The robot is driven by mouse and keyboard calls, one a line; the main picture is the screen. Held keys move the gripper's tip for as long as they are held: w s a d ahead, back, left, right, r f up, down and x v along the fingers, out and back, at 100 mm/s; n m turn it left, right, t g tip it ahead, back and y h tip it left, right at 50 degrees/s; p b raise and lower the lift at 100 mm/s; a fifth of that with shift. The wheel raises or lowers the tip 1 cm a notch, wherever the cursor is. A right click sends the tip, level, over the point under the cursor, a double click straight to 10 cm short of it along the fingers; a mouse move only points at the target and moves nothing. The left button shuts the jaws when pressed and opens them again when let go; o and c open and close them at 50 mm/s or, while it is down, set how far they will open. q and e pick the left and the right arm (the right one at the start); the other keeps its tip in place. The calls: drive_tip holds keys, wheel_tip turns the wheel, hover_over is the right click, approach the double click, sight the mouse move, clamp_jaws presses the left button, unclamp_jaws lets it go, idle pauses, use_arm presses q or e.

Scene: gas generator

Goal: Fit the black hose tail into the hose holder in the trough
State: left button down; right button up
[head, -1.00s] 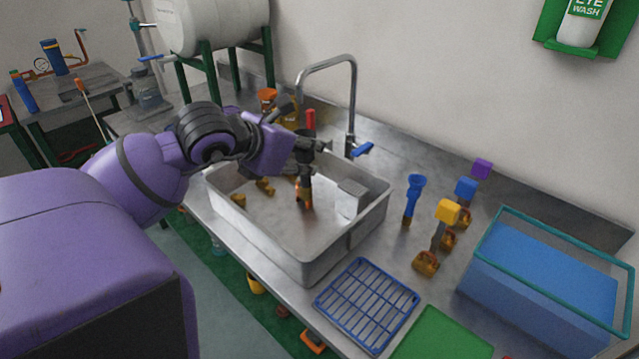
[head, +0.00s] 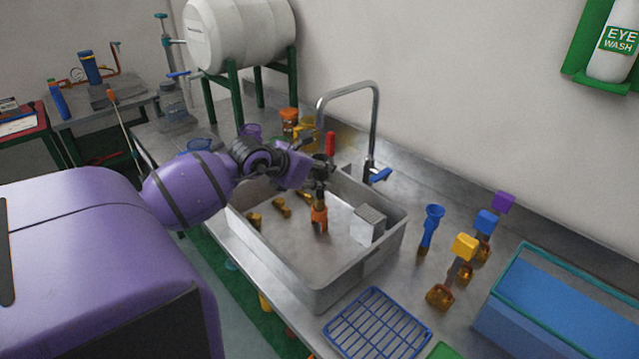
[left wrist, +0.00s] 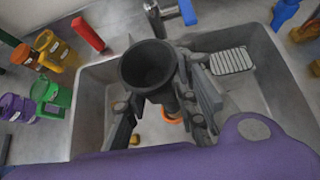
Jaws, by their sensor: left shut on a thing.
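The black hose tail, funnel-shaped with a wide open mouth, shows in the left wrist view (left wrist: 148,68). My left gripper (head: 318,172) is shut on it, with fingers on both sides of its body in the left wrist view (left wrist: 168,100). The tail is roughly upright above the floor of the metal trough (head: 330,285). Directly below it is an orange part, which looks like the hose holder (head: 319,218); its orange rim shows in the left wrist view (left wrist: 172,119). The tail's lower end is hidden or too small to tell whether it is inside. My right gripper is not in view.
In the trough lie a light grey block (head: 368,222) and several brass pieces (head: 280,207). A tap (head: 374,130) rises behind it. A blue funnel-topped piece (head: 432,228), a blue rack (head: 378,325) and a blue tank (head: 550,305) stand to the right. Orange and yellow containers (head: 289,120) stand behind.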

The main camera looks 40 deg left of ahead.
use_arm(q)
drive_tip(key=shift+w+a+f, duration=0.25)
drive_tip(key=shift+a+f, duration=0.05)
drive_tip(key=shift+f, duration=0.15)
wheel_tip(320, 180, down, 3)
drive_tip(key=shift+w+f, duration=0.1)
drive_tip(key=shift+f, duration=0.15)
drive_tip(key=c, duration=1.4)
unclamp_jaws()
